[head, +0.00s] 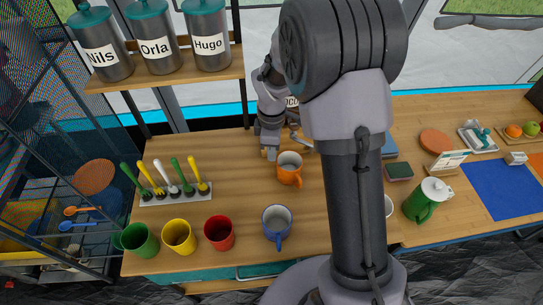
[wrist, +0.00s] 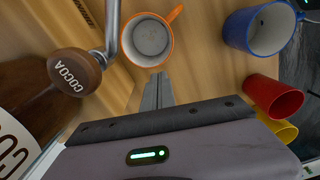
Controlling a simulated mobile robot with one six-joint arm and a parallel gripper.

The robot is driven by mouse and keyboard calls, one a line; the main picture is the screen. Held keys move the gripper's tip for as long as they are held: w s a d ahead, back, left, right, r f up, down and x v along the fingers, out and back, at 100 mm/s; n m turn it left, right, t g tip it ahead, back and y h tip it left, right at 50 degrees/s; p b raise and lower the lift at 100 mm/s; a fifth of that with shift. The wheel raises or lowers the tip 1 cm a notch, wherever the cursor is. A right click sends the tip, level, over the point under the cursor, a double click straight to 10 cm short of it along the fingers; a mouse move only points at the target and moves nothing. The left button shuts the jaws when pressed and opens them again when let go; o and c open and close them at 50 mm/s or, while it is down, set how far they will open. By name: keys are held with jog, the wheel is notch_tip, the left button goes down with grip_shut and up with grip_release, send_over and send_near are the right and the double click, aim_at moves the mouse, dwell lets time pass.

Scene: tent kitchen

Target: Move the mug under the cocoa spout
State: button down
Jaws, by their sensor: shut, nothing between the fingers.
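The orange mug (head: 289,168) stands upright on the wooden counter; in the wrist view the mug (wrist: 147,40) shows its open top, with its handle at upper right. The round brown COCOA knob (wrist: 75,75) and a metal pipe (wrist: 111,28) are just left of the mug in the wrist view. In the head view my arm hides most of the cocoa dispenser; part of its label (head: 292,102) shows. My gripper (wrist: 157,88) is shut and empty, its fingertips close to the orange mug's near rim and apart from the handle. In the head view my gripper (head: 268,153) is left of the mug.
A blue mug (head: 277,222) stands nearer the front edge, beside red (head: 219,233), yellow (head: 179,237) and green (head: 139,240) cups. A spoon rack (head: 175,194) is at left. A green pot (head: 427,200) stands right of my arm. Labelled canisters (head: 157,48) sit on a shelf above.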

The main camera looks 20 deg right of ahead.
notch_tip(320, 180, up, 14)
jog(key=p, duration=0.4)
jog(key=shift+f, duration=0.25)
